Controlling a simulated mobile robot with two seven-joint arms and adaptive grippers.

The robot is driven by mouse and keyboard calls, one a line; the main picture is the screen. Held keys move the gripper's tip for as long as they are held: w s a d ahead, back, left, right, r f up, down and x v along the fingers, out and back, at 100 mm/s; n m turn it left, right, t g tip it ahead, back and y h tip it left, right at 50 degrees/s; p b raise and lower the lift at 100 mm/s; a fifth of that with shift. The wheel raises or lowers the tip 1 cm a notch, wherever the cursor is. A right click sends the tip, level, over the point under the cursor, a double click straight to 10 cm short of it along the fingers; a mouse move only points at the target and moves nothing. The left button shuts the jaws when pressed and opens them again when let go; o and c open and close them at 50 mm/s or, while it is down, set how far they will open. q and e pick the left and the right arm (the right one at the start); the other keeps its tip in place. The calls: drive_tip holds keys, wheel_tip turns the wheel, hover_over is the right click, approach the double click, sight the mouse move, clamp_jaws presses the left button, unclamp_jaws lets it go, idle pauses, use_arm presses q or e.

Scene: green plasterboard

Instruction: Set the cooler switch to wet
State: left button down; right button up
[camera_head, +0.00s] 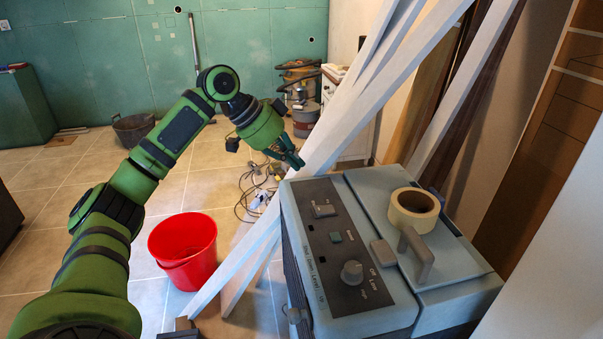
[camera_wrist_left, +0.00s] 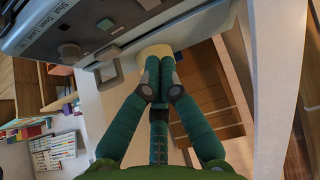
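The cooler (camera_head: 364,320) is a blue-grey box at lower right in the head view, with a dark control panel (camera_head: 334,255) on top. The panel carries a grey rocker switch (camera_head: 323,209), a small green switch (camera_head: 336,237) and a round knob (camera_head: 351,272) marked Off, Low and High. The small switch labels are too blurred to read. My left gripper (camera_head: 292,160) is above and beyond the panel's far end, apart from it. In the left wrist view its fingers (camera_wrist_left: 160,80) are drawn together with nothing visible between them. My right gripper is not in view.
A tape roll (camera_head: 413,208) lies on the cooler lid by a handle (camera_head: 416,252). White boards (camera_head: 340,125) lean just behind and left of the cooler, near my left gripper. A red bucket (camera_head: 183,245) and loose cables (camera_head: 258,195) are on the tiled floor.

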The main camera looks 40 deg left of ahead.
use_arm(q)
approach(326, 207)
wheel_tip(326, 207, up, 2)
drive_tip(key=w+d, duration=0.1)
drive_tip(key=p+x, duration=0.1)
drive_tip(key=x, duration=0.2)
drive_tip(key=shift+w+d, duration=0.15)
drive_tip(key=shift+w, duration=0.05)
wheel_tip(326, 207, down, 3)
drive_tip(key=shift+s+r+p, duration=0.15)
drive_tip(key=shift+r+p, duration=0.1)
drive_tip(key=shift+p, duration=0.1)
drive_tip(key=shift+s+a+f, duration=0.1)
drive_tip(key=shift+a+f, duration=0.15)
drive_tip(key=shift+f, duration=0.4)
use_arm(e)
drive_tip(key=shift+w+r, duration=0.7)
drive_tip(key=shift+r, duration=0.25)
